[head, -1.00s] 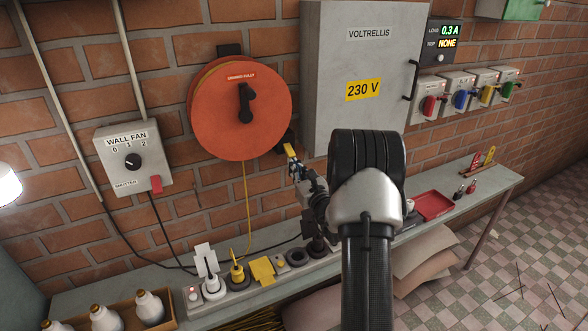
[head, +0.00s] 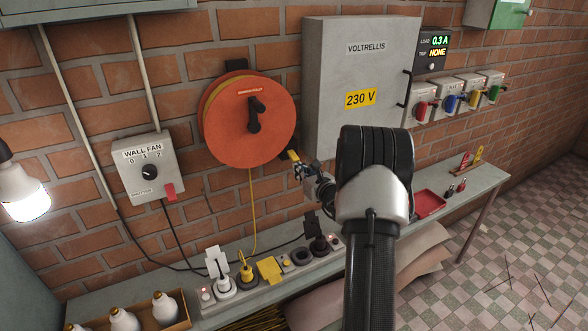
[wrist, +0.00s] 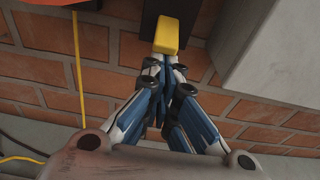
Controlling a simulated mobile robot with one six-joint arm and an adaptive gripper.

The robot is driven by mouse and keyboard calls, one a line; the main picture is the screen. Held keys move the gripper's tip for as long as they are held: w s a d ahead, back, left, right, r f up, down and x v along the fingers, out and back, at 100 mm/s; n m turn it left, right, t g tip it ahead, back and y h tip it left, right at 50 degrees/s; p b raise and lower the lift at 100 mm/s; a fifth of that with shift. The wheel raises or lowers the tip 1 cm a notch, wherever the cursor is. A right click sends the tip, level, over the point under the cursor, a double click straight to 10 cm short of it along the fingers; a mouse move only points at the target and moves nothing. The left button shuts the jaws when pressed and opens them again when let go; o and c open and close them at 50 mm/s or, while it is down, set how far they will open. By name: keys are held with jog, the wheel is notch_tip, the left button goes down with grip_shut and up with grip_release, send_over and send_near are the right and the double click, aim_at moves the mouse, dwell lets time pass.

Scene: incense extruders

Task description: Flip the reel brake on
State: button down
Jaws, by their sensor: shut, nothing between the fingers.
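The orange cable reel (head: 225,120) hangs on the brick wall, with a black crank on its face. A small yellow-ended lever (head: 293,155), which looks like the reel brake, sits at its lower right edge. In the wrist view its yellow end (wrist: 167,35) stands in front of a dark mount (wrist: 190,10). My gripper (head: 297,167) is right below the yellow end. In the wrist view my gripper (wrist: 173,62) is shut and empty, its fingertips at the lower edge of the yellow end. I cannot tell whether they touch it.
The grey 230 V cabinet (head: 355,60) juts out just right of the brake. A yellow cord (head: 251,210) hangs from the reel to a power strip (head: 265,285) on the bench. The wall fan switch box (head: 145,165) is on the left. Brick wall below the reel is free.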

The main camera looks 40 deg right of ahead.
aim_at(297, 161)
jog(key=r+g+p, duration=0.1)
jog(key=g+p, duration=0.1)
jog(key=p, duration=0.2)
jog(key=s+r+g+y+p, duration=0.1)
jog(key=g+p, duration=0.1)
jog(key=p, duration=0.3)
jog(key=shift+a+r, duration=0.1)
jog(key=shift+r, duration=0.4)
jog(key=shift+r+p, duration=0.45)
jog(key=shift+r, duration=0.3)
jog(key=shift+f, duration=0.1)
